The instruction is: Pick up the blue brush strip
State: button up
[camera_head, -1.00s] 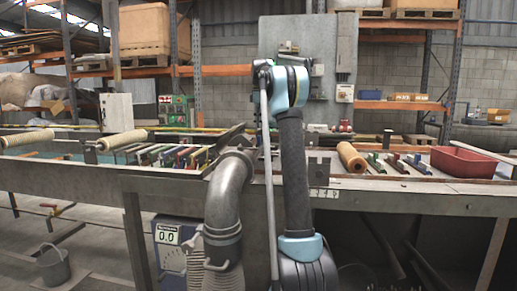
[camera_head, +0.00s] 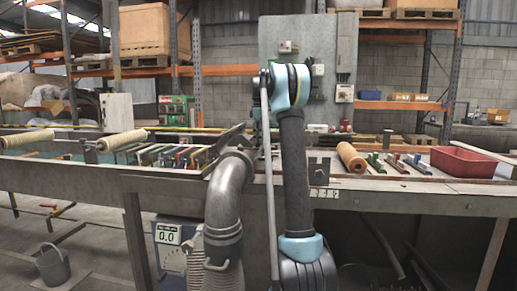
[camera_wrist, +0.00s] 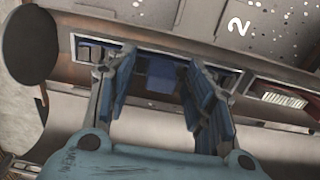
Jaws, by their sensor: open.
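In the wrist view my gripper (camera_wrist: 161,68) is open, with its two blue-grey fingers spread apart. A dark blue piece, apparently the blue brush strip (camera_wrist: 160,74), lies between and just beyond the fingertips in a long narrow recess. Its ends are partly hidden behind the fingers, and I cannot tell whether either finger touches it. In the head view several coloured strips (camera_head: 393,162) lie on the bench right of a tan roller. My gripper is hidden there behind my arm.
A red strip with white bristles (camera_wrist: 282,96) lies to the right in the wrist view. A dark round disc (camera_wrist: 29,40) is at upper left. In the head view a red tray (camera_head: 463,162) stands on the bench (camera_head: 400,190), near a tan roller (camera_head: 351,157).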

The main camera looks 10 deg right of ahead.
jog(key=shift+c, duration=0.5)
grip_shut()
